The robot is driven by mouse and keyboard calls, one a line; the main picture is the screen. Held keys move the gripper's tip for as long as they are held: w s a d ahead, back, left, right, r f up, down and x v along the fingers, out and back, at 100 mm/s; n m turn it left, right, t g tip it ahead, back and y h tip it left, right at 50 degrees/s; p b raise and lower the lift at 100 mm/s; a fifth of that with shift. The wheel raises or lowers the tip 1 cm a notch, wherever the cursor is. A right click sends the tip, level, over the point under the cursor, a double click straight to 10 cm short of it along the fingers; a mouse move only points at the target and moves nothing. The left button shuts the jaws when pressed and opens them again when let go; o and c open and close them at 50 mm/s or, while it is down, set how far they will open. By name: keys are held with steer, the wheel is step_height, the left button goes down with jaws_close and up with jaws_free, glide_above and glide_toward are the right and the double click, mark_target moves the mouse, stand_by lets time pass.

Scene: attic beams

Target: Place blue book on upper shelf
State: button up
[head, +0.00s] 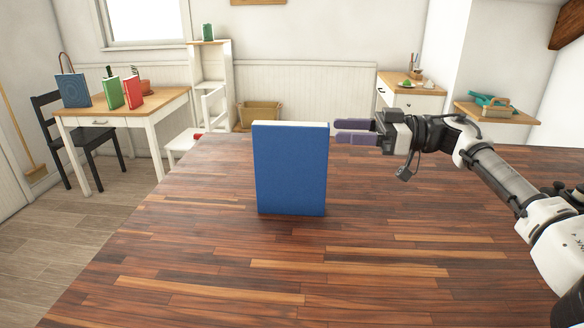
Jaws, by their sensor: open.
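The blue book (290,170) stands upright on the dark wooden table, its blue cover facing me and its pale page edge on top. My gripper (338,131) is open and empty. It points left, just right of the book's upper right corner in the picture, with a small gap between them. A white shelf unit (222,72) stands at the back wall, with a wooden top and lower levels. A small green object (208,32) sits on its top. I cannot tell which level is the upper shelf.
The wooden table (240,265) is otherwise clear. A cabinet (411,99) stands back right.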

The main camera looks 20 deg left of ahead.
mark_target(303, 130)
steer(key=a, duration=0.3)
steer(key=s+a+p, duration=0.1)
steer(key=a, duration=0.5)
steer(key=shift+s+f, duration=0.15)
steer(key=shift+s, duration=0.2)
steer(key=shift+d, duration=0.1)
steer(key=shift+c, duration=0.3)
jaws_close()
